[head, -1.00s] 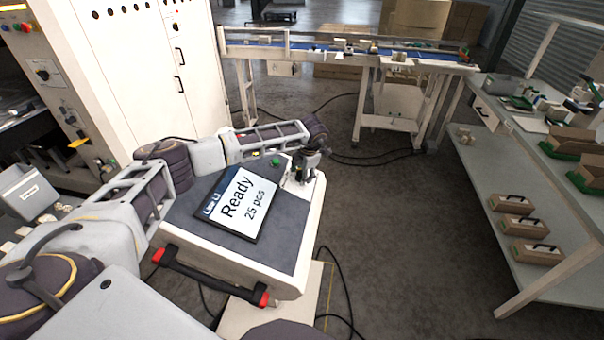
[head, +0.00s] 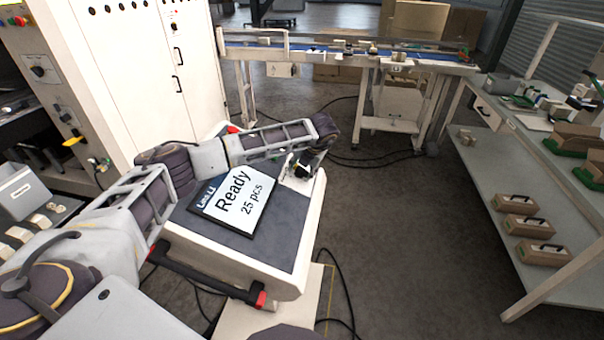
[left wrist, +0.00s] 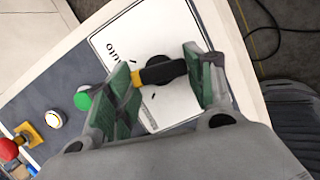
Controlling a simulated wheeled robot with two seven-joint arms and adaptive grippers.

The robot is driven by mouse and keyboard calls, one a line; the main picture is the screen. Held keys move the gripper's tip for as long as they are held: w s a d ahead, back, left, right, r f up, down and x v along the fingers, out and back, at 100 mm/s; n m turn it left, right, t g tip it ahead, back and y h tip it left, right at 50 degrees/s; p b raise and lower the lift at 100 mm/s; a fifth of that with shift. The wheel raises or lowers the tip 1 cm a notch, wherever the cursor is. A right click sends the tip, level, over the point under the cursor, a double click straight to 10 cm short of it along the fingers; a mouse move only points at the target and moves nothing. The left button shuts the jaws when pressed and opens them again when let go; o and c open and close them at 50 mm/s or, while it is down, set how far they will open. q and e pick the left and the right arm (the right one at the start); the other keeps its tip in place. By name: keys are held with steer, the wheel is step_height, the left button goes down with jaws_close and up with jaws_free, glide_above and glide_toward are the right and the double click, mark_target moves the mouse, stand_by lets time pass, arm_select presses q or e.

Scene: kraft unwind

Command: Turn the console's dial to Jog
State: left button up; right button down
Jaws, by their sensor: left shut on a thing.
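The console (head: 275,240) stands in front of me with a tilted screen (head: 238,200) reading "Ready 25 pcs". My left gripper (head: 302,170) is at the console's far right corner. In the left wrist view the dial (left wrist: 160,72) is a black knob with a yellow band, on a white label plate (left wrist: 130,45). The green-padded fingers of my left gripper (left wrist: 165,84) are shut on the knob, one on each side. Part of a word, like "uto", shows on the plate; the other markings are covered or too small to read. My right gripper is out of view.
Beside the plate are a green button (left wrist: 83,100), a white button (left wrist: 56,118) and a red button (left wrist: 8,149). A white cabinet (head: 130,75) stands behind left, a conveyor (head: 345,50) at the back, a shelved bench (head: 540,185) at right.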

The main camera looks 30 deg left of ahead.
arm_select(q)
steer(key=shift+f+n+b, duration=0.15)
steer(key=shift+n+b, duration=0.35)
steer(key=shift+n, duration=0.1)
steer(key=shift+d+n+y+b, duration=0.1)
steer(key=shift+n+y+b, duration=0.2)
steer(key=shift+n+b, duration=0.25)
steer(key=o, duration=1)
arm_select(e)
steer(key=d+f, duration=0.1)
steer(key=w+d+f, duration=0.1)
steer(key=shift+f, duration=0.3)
arm_select(q)
steer(key=shift+r, duration=0.2)
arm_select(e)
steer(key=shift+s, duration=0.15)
arm_select(q)
steer(key=v, duration=1.2)
